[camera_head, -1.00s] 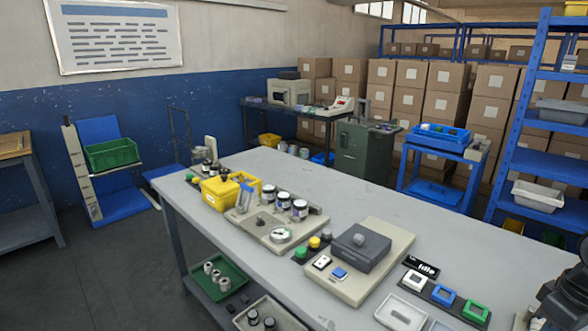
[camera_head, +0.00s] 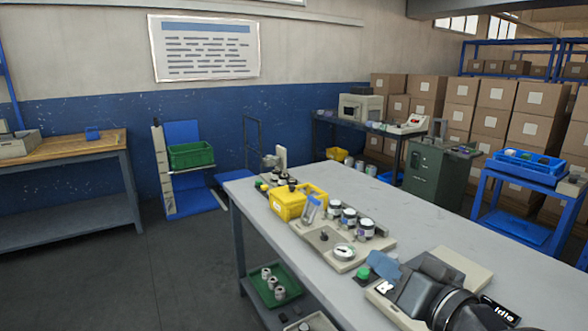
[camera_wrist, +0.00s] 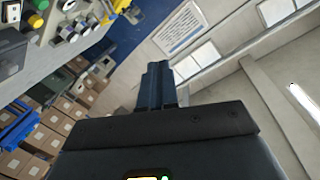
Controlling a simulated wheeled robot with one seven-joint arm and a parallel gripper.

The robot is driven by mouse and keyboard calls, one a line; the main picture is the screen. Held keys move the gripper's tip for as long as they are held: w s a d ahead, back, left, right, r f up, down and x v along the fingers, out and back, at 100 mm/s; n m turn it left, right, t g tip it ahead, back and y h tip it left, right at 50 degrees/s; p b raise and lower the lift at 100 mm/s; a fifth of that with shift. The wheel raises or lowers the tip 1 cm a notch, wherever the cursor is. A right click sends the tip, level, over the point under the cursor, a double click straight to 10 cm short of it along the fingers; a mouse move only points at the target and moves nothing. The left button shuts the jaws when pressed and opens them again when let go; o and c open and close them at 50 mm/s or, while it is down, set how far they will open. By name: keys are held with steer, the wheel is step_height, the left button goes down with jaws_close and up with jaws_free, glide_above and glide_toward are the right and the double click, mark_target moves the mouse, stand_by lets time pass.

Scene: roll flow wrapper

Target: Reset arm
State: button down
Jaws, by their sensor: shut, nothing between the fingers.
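My gripper (camera_wrist: 157,78) shows in the wrist view with its dark blue fingers together and nothing between them. In the head view my dark arm reaches in at the lower right, and the gripper's bluish fingers (camera_head: 384,266) are in front of the workbench (camera_head: 400,213). The arm hides part of the control station at the bench's near right. The wrist view is tilted, with the wall, windows and ceiling behind the fingers.
On the bench are a yellow bin (camera_head: 297,203), several dark jars with white lids, a beige gauge plate (camera_head: 345,253) and a green button (camera_head: 363,273). A wooden-topped table (camera_head: 60,147) stands at the left. The floor (camera_head: 160,265) between is clear.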

steer(key=s+f+m+h, duration=0.35)
steer(key=s+f, duration=0.25)
steer(key=s, duration=0.6)
steer(key=s+f+m+h, duration=0.2)
steer(key=s+f+h, duration=0.3)
steer(key=s, duration=0.7)
steer(key=s+d+n+y, duration=0.1)
steer(key=s+d+n, duration=0.2)
steer(key=s, duration=0.6)
steer(key=s+d+n, duration=0.3)
steer(key=s+n, duration=0.1)
steer(key=s, duration=0.5)
steer(key=shift+d+r+y, duration=0.35)
steer(key=shift+d+r, duration=0.05)
steer(key=shift+r, duration=0.05)
